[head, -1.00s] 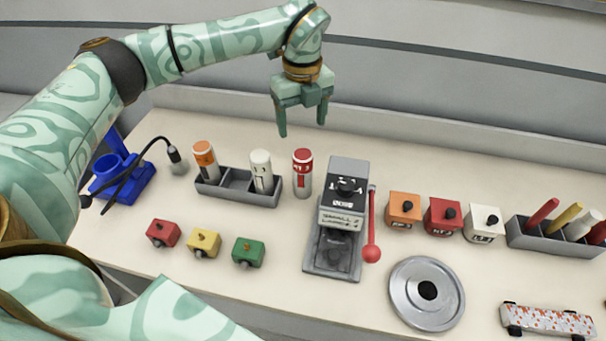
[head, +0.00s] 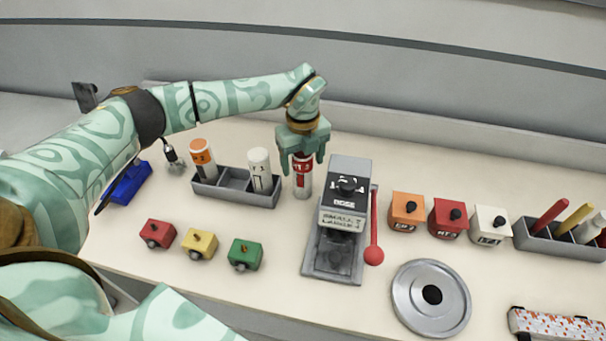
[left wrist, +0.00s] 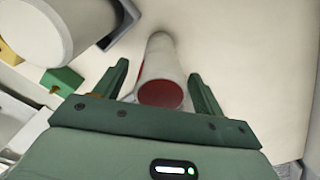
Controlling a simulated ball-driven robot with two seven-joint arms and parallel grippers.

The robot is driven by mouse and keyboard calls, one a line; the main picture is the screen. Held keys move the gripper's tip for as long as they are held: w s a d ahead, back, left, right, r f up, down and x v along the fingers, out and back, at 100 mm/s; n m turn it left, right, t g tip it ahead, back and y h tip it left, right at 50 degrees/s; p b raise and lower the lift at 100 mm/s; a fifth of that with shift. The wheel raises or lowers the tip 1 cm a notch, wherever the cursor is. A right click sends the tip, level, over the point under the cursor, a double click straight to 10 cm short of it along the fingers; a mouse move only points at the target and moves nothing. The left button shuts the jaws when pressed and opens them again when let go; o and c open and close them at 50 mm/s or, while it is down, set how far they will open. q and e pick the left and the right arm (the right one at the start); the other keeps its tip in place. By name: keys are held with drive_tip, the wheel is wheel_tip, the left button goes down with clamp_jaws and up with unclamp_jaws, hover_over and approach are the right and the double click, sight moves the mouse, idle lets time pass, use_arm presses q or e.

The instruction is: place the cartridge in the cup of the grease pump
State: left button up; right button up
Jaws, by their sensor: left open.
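The red-topped cartridge (head: 303,185) with a white body stands upright on the bench, right of a grey rack. My left gripper (head: 303,166) is above it, open, with a finger on either side of its top. In the left wrist view the cartridge (left wrist: 160,88) shows between the two open fingers (left wrist: 162,85), red end toward me. A white cartridge (head: 260,170) and an orange-topped one (head: 202,158) stand in the rack. The blue stand (head: 128,184), whose cup showed earlier, is now mostly hidden by my left arm. My right gripper is out of view.
The grey rack (head: 236,184) is left of the gripper. A grey machine (head: 337,250) with a red-knobbed lever (head: 374,256) stands close on the right. Red (head: 157,233), yellow (head: 199,243) and green blocks (head: 245,254) sit in front. A round metal lid (head: 405,300) lies at front right.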

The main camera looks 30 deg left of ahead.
use_arm(q)
clamp_jaws()
drive_tip(key=shift+r, duration=0.1)
